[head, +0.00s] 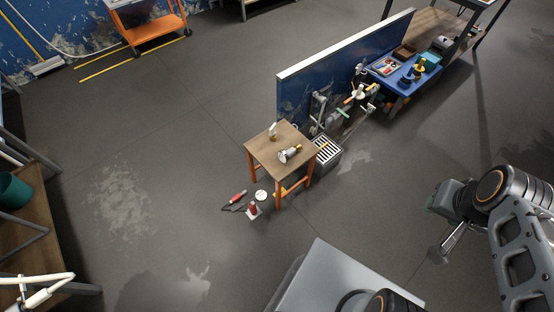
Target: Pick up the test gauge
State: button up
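A small wooden table (262,152) with orange legs stands near the middle of the head view. A short silver and dark piece (289,154) lies on its top, and a small white piece with a yellowish base (273,131) stands near its back edge. Either could be the test gauge; they are too small to tell. My gripper (446,248) is at the right, well apart from the table and over the floor. Its fingers show edge-on, so I cannot tell whether they are open. I see nothing held in it.
A blue partition wall (345,62) with pipework (358,92) stands behind the table. A grated box (327,153) is beside the table. A red-handled tool (238,197) and a red and white item (253,209) lie in front. A blue bench (385,77) is farther right.

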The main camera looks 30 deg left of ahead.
aim_at(283, 156)
jog(key=u, duration=1.6)
jog(key=i, duration=1)
